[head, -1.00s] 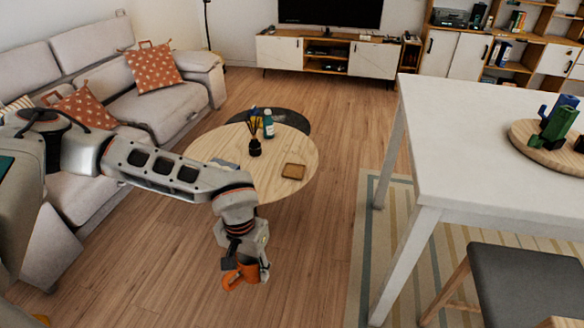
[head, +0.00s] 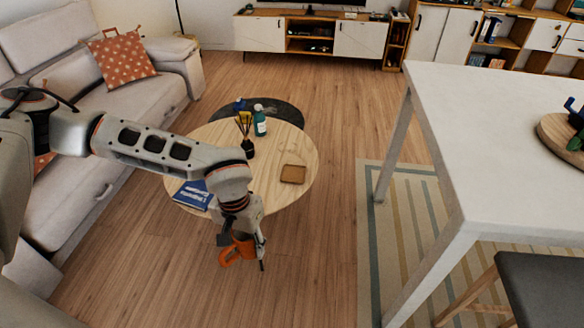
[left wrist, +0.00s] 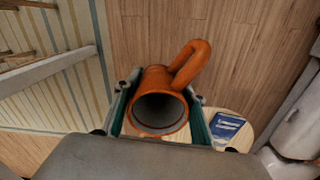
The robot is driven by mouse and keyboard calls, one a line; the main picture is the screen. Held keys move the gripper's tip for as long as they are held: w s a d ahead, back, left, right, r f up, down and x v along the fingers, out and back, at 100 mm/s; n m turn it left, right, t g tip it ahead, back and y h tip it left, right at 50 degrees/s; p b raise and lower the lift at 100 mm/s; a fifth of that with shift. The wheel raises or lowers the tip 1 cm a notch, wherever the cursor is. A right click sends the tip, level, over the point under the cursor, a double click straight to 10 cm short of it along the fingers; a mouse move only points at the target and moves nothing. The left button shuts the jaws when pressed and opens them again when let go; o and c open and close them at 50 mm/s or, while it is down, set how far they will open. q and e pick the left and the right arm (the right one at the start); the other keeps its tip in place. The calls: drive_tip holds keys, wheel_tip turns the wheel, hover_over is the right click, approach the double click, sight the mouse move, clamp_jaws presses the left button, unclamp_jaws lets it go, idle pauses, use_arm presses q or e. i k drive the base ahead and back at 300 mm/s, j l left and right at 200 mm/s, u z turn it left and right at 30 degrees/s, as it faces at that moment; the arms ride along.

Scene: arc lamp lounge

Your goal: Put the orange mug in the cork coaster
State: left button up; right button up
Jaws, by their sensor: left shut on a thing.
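The orange mug (head: 238,250) hangs in my left gripper (head: 245,248), over the floor in front of the round wooden coffee table (head: 300,160). In the left wrist view the mug (left wrist: 158,110) sits between the two fingers, its open mouth facing the camera and its handle at the upper right. My left gripper (left wrist: 160,105) is shut on it. The cork coaster (head: 293,174), a small square tan piece, lies on the right part of the coffee table. The mug is apart from it, nearer to me and lower left in the head view. My right gripper is not in view.
On the coffee table are a blue book (head: 193,195), a dark reed diffuser (head: 247,148) and a teal bottle (head: 260,122). A sofa (head: 95,110) stands left, a white table (head: 480,130) right. Open floor (head: 325,230) lies between.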

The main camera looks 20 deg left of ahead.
sight(288, 175)
drive_tip(key=i+j+z, duration=0.2)
drive_tip(key=i+j, duration=0.75)
drive_tip(key=j, duration=0.15)
